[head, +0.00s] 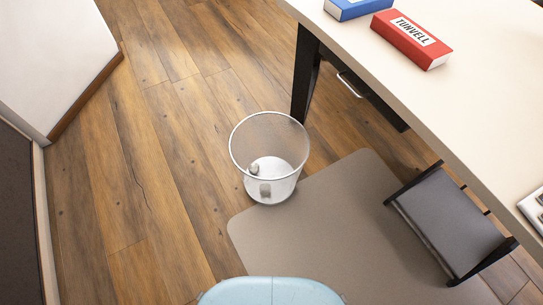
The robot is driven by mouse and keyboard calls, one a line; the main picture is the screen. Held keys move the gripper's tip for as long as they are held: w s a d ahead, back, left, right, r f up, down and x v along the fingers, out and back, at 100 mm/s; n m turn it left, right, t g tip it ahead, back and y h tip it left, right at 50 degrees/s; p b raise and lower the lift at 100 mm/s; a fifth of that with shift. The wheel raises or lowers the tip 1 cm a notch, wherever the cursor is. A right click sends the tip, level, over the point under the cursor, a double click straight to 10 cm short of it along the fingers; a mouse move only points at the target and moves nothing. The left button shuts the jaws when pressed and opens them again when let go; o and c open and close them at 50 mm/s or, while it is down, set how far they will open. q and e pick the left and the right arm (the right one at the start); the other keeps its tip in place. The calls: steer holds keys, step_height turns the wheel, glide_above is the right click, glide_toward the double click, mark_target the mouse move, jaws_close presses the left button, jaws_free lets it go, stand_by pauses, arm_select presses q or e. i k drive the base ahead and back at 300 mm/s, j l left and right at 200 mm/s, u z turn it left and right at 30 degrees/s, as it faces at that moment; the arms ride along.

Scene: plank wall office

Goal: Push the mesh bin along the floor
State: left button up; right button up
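The mesh bin (270,193) stands upright on the floor, near the middle of the head view. It is a round silver wire basket with a bright rim, and a couple of small crumpled grey pieces lie inside at its bottom. Its lower right side is at the edge of the grey floor mat (330,235); whether its base rests partly on the mat is hard to tell. Neither of my grippers shows in the head view.
A pale desk (400,80) with a black leg (305,75) stands right of the bin, holding red (411,40) and blue (352,8) binders. A dark chair (450,225) is at the right. A white wall block (55,60) stands far left. Wood floor (150,170) left of the bin is clear.

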mark_target(281, 145)
steer(key=i+j+z, duration=0.1)
steer(key=j+z, duration=0.35)
steer(key=j, duration=0.2)
steer(key=j+z, duration=0.45)
steer(key=j, duration=0.15)
steer(key=k+j+z, duration=0.1)
steer(key=j+z, duration=0.3)
steer(key=j, duration=0.25)
